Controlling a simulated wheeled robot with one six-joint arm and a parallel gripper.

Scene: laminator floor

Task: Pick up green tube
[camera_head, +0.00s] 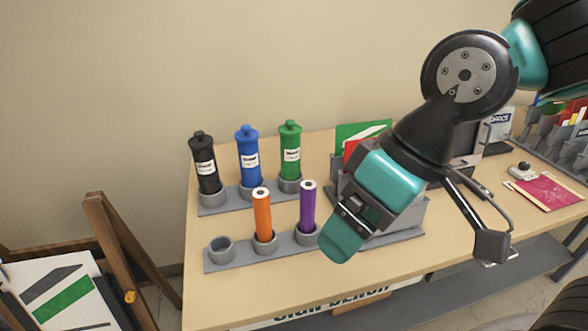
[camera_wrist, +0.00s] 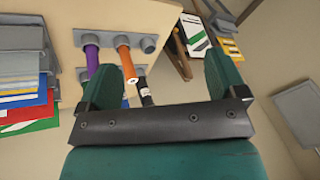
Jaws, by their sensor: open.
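The green tube (camera_head: 290,150), a bottle-like container with a white label and a capped top, stands upright in the right cup of the back rack (camera_head: 225,204). My gripper (camera_head: 341,238) is over the table, to the right of the purple tube and lower in the picture than the green tube. In the wrist view my gripper (camera_wrist: 162,72) shows two teal fingers spread apart with nothing held between them.
Blue (camera_head: 247,155) and black (camera_head: 204,165) bottles share the back rack. Orange (camera_head: 262,215) and purple (camera_head: 308,208) tubes stand in the front rack (camera_head: 230,261), its left cup empty. A grey holder (camera_head: 405,222) with coloured sheets is behind my arm. A wooden easel (camera_head: 120,245) stands left.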

